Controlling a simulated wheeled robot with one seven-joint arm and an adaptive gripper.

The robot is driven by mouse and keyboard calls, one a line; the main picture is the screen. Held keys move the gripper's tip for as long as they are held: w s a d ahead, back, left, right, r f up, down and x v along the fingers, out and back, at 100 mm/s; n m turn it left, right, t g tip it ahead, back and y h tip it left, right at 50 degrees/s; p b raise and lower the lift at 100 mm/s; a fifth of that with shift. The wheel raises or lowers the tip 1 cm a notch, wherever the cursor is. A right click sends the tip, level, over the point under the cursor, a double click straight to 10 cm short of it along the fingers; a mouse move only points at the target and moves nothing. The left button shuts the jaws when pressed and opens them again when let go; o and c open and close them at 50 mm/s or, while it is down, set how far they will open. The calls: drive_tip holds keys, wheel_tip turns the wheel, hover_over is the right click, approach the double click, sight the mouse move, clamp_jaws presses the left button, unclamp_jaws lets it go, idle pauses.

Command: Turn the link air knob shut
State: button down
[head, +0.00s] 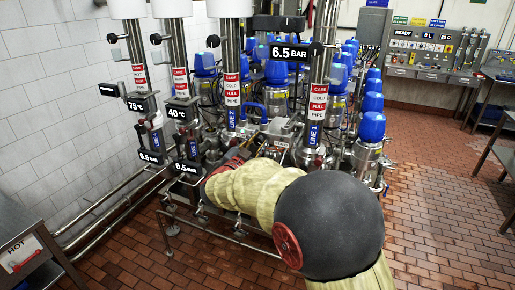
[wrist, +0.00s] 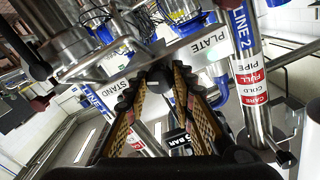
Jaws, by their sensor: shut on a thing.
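My gripper (wrist: 157,78) reaches up from the bottom of the wrist view, its two ribbed, tan-padded fingers converging at the tips. The fingers are closed on a small part just below the edge of a metal plate (wrist: 190,43) marked "PLATE" and "STAND". That part sits where the link air knob would be, but the fingers hide nearly all of it, so its turn position cannot be read. In the head view my arm covers the grip, in front of the valve rig.
Steel pipes with LINE 1 (head: 317,110) and LINE 2 (head: 232,95) labels stand close by. Blue-capped valves (head: 372,127) crowd behind. A 6.5 BAR sign (head: 288,52) hangs above. Brick floor (head: 440,200) is free at right; a HOT cabinet (head: 30,255) stands front left.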

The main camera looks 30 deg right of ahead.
drive_tip(key=m+b, duration=0.3)
drive_tip(key=m, duration=0.1)
drive_tip(key=m+b, duration=0.2)
drive_tip(key=shift+f+b, duration=0.3)
drive_tip(key=shift+b, duration=0.05)
drive_tip(key=m+b, duration=0.3)
drive_tip(key=m, duration=0.1)
drive_tip(key=shift+m+b, duration=1.4)
drive_tip(key=shift+b, duration=0.05)
drive_tip(key=c, duration=1.5)
unclamp_jaws()
drive_tip(key=shift+s+r, duration=0.1)
